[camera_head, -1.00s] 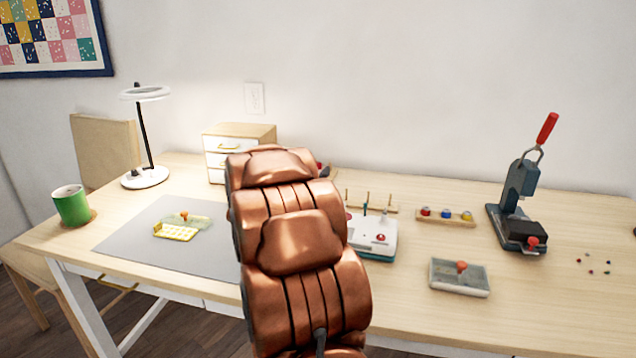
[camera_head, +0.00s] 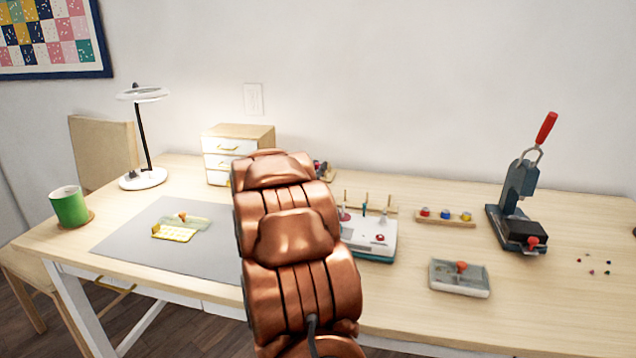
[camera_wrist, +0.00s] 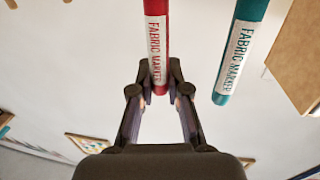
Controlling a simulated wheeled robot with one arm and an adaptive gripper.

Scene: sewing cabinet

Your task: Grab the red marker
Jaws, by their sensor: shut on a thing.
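The red marker (camera_wrist: 157,20) is in the wrist view, upper middle, with a white label reading "FABRIC MARKER". My gripper (camera_wrist: 159,80) is shut on its lower end, one finger on each side. A teal marker (camera_wrist: 238,55) with the same kind of label is to the right of the red one, apart from my fingers. In the head view my copper-coloured arm covers the gripper and the red marker, so neither shows there.
A drawer box (camera_head: 238,140) stands behind my arm. A grey mat (camera_head: 130,235), lamp (camera_head: 146,178) and green mug (camera_head: 70,206) are left.

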